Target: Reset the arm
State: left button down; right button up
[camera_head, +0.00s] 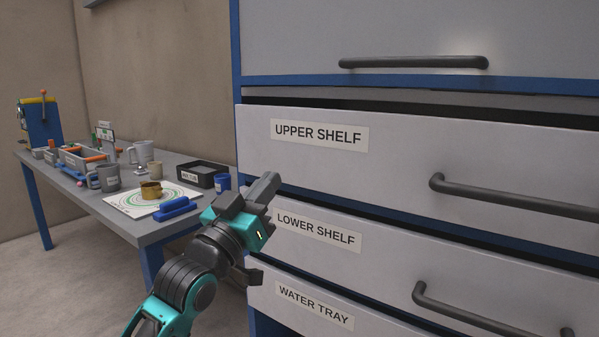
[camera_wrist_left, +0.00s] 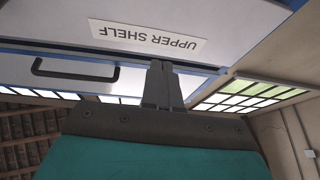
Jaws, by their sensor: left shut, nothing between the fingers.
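My left gripper (camera_head: 264,190) is shut and empty, raised in front of the drawer cabinet near its left edge. In the left wrist view the closed fingers (camera_wrist_left: 162,84) point toward the cabinet front below the "UPPER SHELF" label (camera_wrist_left: 147,37). In the head view the upper shelf drawer (camera_head: 400,165) stands slightly out, with a dark gap above it. The lower shelf drawer (camera_head: 390,250) and the water tray drawer (camera_head: 315,305) are beneath it. I cannot tell whether the fingers touch the drawer front. My right gripper is not in view.
A grey table (camera_head: 150,228) stands to the left of the cabinet. The floor (camera_head: 70,285) at the lower left is clear.

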pick_arm(q)
jog(key=s+a+f+n+g+y+p, duration=0.1)
jog(key=s+a+f+y, duration=0.1)
jog(key=f, duration=0.6)
jog(key=s+a+f+n+g+y+p, duration=0.1)
jog(key=s+a+f+y, duration=0.1)
jog(key=f, duration=0.6)
pick_arm(e)
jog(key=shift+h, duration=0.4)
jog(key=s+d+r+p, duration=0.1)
jog(key=p, duration=0.1)
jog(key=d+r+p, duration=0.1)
jog(key=p, duration=0.1)
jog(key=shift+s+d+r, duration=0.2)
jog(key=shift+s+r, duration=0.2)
pick_arm(q)
jog(key=s+a+f+g+y, duration=0.2)
jog(key=s+a+f+g, duration=0.1)
jog(key=s+f, duration=0.8)
jog(key=s+a+f+g+y, duration=0.3)
jog(key=s+a+f+g, duration=0.1)
jog(key=s+f, duration=0.7)
jog(key=shift+s+f+n, duration=0.2)
jog(key=shift+s+n, duration=0.1)
jog(key=shift+s, duration=0.1)
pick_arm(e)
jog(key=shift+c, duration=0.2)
